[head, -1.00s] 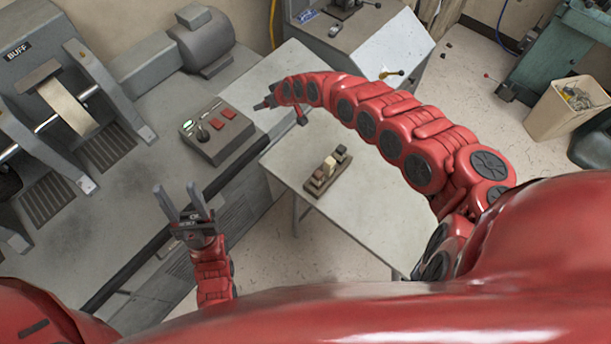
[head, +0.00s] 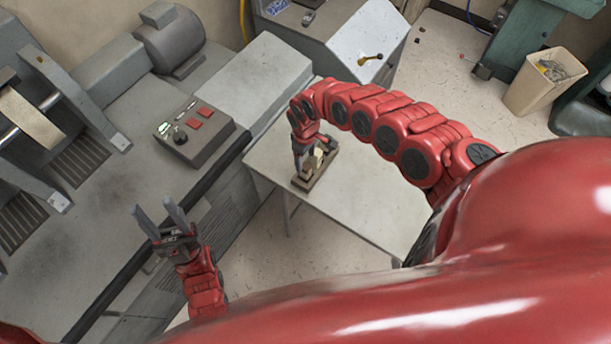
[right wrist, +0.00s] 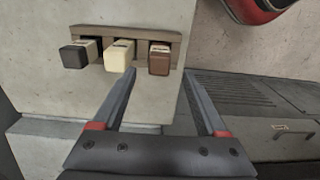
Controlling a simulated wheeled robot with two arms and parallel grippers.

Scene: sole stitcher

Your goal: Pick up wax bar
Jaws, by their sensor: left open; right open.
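Wax bars sit side by side in a brown wooden holder (head: 304,186) on the light table; the holder also shows in the right wrist view (right wrist: 105,34). The right wrist view shows a black bar (right wrist: 76,57), a cream bar (right wrist: 119,58) and a brown bar (right wrist: 159,61). My right gripper (head: 299,164) is open at the holder, partly covering it in the head view. In the right wrist view its fingertips (right wrist: 159,73) point at the brown bar, one to each side; contact cannot be told. My left gripper (head: 160,217) is open and empty, away at the left.
A grey control box (head: 194,132) with red buttons sits on the machine bench left of the table (head: 360,208). A buffing machine (head: 35,120) stands at far left. A bin (head: 541,82) is at the upper right. The table's front part is clear.

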